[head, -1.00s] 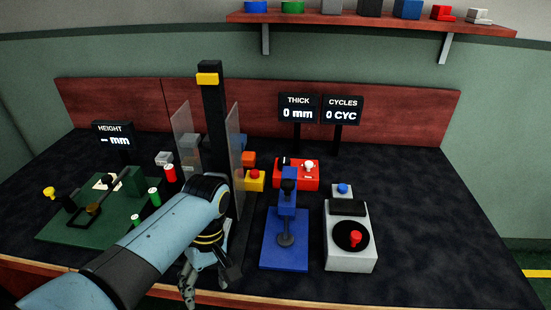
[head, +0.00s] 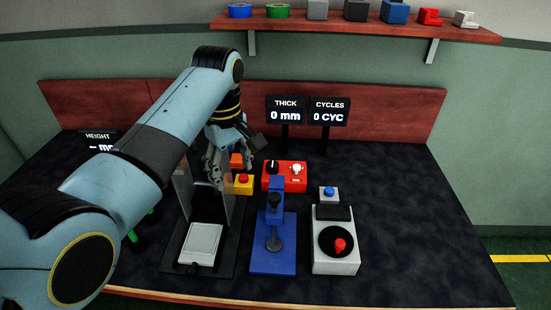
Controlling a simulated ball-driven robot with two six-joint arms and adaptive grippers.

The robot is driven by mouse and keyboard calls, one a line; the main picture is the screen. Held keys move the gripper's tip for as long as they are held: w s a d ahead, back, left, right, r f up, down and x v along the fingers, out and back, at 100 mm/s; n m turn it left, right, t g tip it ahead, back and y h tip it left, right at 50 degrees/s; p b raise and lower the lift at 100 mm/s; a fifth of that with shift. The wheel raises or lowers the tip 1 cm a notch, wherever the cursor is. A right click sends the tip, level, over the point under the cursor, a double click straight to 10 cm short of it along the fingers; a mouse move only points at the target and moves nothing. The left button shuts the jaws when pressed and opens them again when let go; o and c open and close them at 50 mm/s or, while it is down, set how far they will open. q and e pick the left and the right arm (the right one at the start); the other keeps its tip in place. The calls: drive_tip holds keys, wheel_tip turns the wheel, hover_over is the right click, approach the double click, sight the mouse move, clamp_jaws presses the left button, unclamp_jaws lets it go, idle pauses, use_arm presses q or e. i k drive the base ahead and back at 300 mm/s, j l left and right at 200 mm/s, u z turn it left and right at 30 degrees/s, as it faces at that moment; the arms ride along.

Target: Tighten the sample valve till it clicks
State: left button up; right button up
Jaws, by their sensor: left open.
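No object in view is labelled as the sample valve, so I cannot tell for certain which it is. A grey box (head: 321,267) at the right front carries a black disc (head: 326,237) with a red knob (head: 340,245) on it. My left gripper (head: 230,176) is open, fingers pointing down, just behind and left of the yellow box with a red button (head: 243,183). It appears empty and is well to the left of the red knob. My left arm hides much of the left bench. My right gripper is not in view.
A blue hand press (head: 270,258) stands left of the grey box. A red box (head: 285,178) with knobs sits behind it. A pale plate (head: 201,240) lies on a dark base at front left. The THICK (head: 286,110) and CYCLES (head: 330,112) displays stand at the back. The right bench is clear.

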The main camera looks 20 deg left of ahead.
sight(272, 166)
drive_tip(key=i, duration=0.85)
